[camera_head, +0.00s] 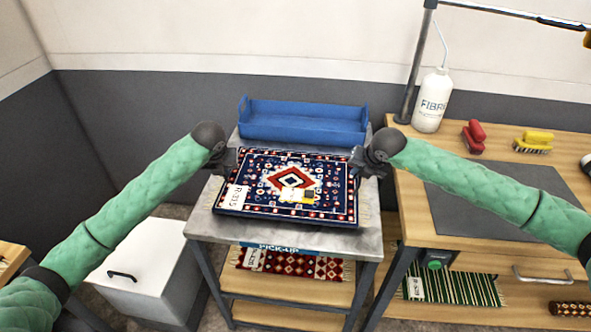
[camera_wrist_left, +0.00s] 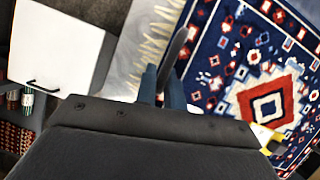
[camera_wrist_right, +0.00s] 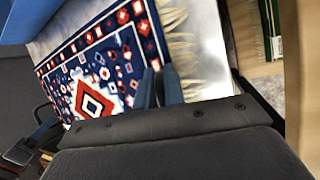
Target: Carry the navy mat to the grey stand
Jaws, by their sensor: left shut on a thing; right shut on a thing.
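The navy mat (camera_head: 262,203), with a red and white central diamond and a label at its left, lies flat at the grey stand's top (camera_head: 300,235). It also shows in the left wrist view (camera_wrist_left: 225,75) and the right wrist view (camera_wrist_right: 125,50). My left gripper (camera_head: 232,165) is shut at the mat's left edge, and my right gripper (camera_head: 356,162) is shut at its right edge. The fingertips are small and partly hidden in the head view. Whether the mat touches the stand top or hangs just above it, I cannot tell.
A blue tray (camera_head: 305,128) stands behind the mat on the stand. To the right, a wooden bench (camera_head: 410,205) holds a white bottle (camera_head: 432,102), brushes (camera_head: 474,137) and a dark pad. A white bin (camera_head: 150,268) is at lower left. Rolled or folded rugs lie on lower shelves.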

